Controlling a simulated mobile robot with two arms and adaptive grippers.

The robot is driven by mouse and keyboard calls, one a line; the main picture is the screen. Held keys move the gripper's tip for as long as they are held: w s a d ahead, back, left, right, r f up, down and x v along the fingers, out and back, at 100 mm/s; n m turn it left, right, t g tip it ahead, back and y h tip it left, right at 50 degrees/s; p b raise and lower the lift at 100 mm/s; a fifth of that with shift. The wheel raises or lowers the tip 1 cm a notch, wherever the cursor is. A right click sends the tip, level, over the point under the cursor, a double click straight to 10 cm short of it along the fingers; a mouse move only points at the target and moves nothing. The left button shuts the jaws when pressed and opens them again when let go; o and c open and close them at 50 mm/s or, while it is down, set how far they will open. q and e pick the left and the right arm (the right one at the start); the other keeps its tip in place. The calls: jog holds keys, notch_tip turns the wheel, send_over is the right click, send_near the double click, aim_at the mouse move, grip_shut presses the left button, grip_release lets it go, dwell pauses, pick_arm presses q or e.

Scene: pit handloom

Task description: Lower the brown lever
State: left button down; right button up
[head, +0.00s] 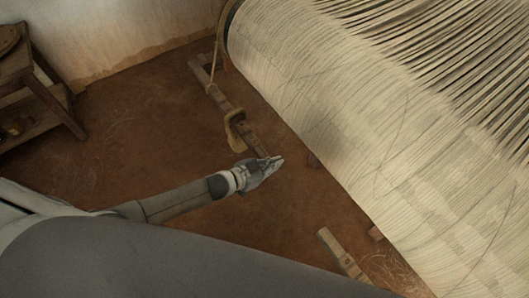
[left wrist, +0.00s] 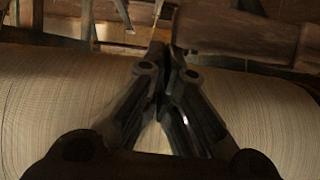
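A long brown wooden lever (head: 222,100) slants over the earth floor beside the loom's large roll. My right gripper is out of view.
The large roll of pale warp threads (head: 370,140) fills the right side. A short wooden piece (head: 342,254) stands near the roll at the bottom. A wooden stool or shelf (head: 35,90) is at the far left by the wall. The floor between is mostly clear.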

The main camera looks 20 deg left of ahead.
pick_arm(q)
jog(key=s+a+r+p, duration=0.4)
jog(key=s+r, duration=0.4)
jog(key=s+a+f+n+g+y, duration=0.1)
jog(key=s+a+f+y, duration=0.15)
jog(key=f, duration=0.35)
jog(key=s+a+f+n+g+y, duration=0.1)
jog(key=s+a+f+y, duration=0.1)
jog(key=a+f, duration=0.35)
jog(key=s+a+f+n+y, duration=0.1)
jog(key=s+a+f+y, duration=0.1)
jog(key=f, duration=0.6)
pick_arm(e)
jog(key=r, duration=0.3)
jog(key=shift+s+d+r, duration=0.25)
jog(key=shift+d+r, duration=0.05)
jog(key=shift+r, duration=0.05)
pick_arm(q)
jog(key=s+d+f+n+g, duration=0.1)
jog(key=s+f+g, duration=0.2)
jog(key=s+f, duration=0.4)
jog(key=s+d+f+n+g+y, duration=0.1)
jog(key=s+f+g, duration=0.3)
jog(key=s, duration=1.5)
notch_tip(320, 180, down, 3)
jog(key=shift+s+d+r+g, duration=0.1)
jog(key=shift+s+d+g, duration=0.2)
jog(key=shift+s+d, duration=0.1)
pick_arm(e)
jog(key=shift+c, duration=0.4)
